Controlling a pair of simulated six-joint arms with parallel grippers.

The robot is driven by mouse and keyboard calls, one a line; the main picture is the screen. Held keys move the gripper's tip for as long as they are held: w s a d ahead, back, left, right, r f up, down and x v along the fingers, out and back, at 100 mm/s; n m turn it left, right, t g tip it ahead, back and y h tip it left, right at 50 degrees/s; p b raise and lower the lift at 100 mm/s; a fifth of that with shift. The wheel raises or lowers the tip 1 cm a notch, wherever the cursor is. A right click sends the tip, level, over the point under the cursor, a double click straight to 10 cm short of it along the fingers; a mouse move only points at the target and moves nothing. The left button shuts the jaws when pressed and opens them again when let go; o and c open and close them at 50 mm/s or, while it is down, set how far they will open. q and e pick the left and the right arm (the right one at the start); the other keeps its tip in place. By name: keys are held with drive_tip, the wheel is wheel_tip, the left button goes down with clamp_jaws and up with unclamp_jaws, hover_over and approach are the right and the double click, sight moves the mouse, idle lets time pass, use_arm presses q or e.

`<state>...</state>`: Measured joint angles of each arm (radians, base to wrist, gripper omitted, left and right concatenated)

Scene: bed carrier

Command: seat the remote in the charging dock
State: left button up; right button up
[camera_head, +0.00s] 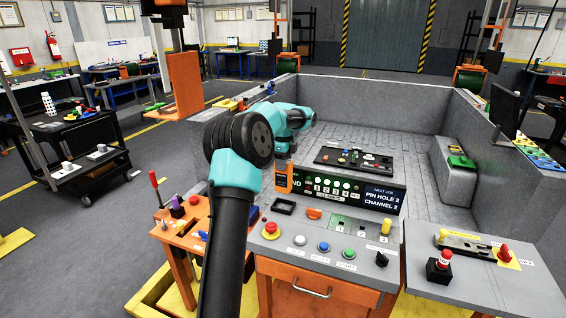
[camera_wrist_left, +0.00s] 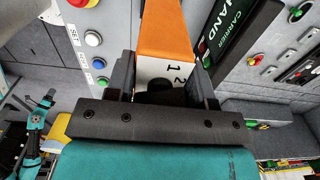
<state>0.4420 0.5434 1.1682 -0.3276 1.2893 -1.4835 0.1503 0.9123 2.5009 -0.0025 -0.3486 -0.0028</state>
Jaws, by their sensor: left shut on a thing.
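The orange remote (camera_head: 283,178) is upright in my left gripper, above the back left of the grey console. In the left wrist view the remote (camera_wrist_left: 165,42) has an orange face and a white face marked 1 and 2. My left gripper (camera_wrist_left: 165,88) is shut on it with a dark finger on each side. A black-framed square recess (camera_head: 284,206), which looks like the charging dock, lies on the console just below the remote. The remote looks apart from it, but the exact gap is unclear. What looks like my right arm's end (camera_wrist_left: 42,103) shows small in the left wrist view.
A red button (camera_head: 270,227) stands in front of the recess, with white, blue and green buttons along the front. An upright dark sign panel (camera_head: 350,188) stands behind the console. An orange side table (camera_head: 185,225) with small items is at the left.

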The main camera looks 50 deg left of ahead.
sight(283, 174)
drive_tip(key=o, duration=0.4)
use_arm(q)
drive_tip(key=shift+f, duration=2.85)
